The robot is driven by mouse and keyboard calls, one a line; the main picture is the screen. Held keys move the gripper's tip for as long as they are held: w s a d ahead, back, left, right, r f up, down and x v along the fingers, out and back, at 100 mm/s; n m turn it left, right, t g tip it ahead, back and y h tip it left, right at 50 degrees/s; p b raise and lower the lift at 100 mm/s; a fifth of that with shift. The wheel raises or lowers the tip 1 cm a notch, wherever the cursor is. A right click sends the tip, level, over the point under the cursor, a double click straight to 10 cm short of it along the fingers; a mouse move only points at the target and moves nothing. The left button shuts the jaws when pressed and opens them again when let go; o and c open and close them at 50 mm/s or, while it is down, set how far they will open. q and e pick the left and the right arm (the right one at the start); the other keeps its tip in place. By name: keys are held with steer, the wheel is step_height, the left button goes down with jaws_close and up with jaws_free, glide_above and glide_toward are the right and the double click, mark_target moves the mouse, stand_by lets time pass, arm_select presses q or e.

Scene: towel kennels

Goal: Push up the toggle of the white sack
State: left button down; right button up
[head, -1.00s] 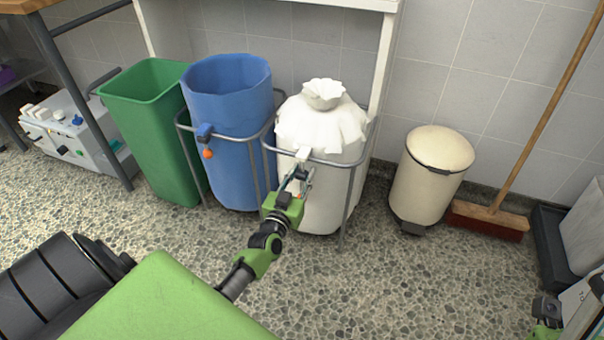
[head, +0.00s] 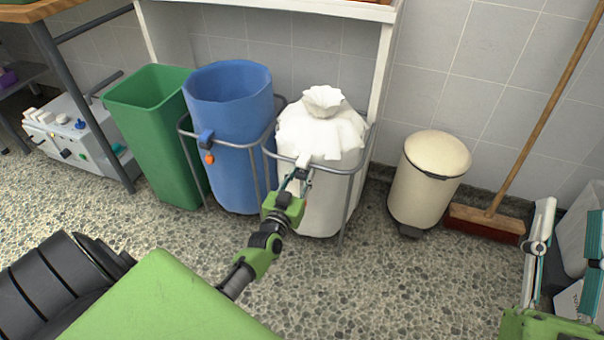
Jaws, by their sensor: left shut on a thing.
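The white sack (head: 318,195) hangs in a grey metal ring stand, its gathered top (head: 324,101) bunched up. A white block (head: 303,159) sits on the front of the ring. My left gripper (head: 299,178) is right below this block at the sack's front, its fingers shut on the toggle. The toggle itself is mostly hidden between the fingers. My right gripper (head: 569,215) is at the lower right edge, far from the sack, with its fingers spread wide and nothing visible between them.
A blue sack (head: 230,150) with an orange toggle (head: 209,159) hangs left of the white one, beside a green bin (head: 160,140). A cream pedal bin (head: 425,185) and a broom (head: 487,220) stand to the right. The speckled floor in front is open.

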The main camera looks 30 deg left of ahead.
arm_select(q)
steer(key=shift+r+p, duration=0.5)
steer(key=shift+r, duration=0.15)
arm_select(e)
step_height(320, 180, down, 6)
steer(key=w+g+h, duration=0.1)
steer(key=w+g, duration=0.1)
steer(key=g, duration=0.1)
steer(key=shift+w+f, duration=0.15)
steer(key=shift+w, duration=0.2)
arm_select(q)
steer(key=c, duration=1.6)
jaws_free()
steer(key=shift+v, duration=6)
steer(key=shift+d, duration=0.1)
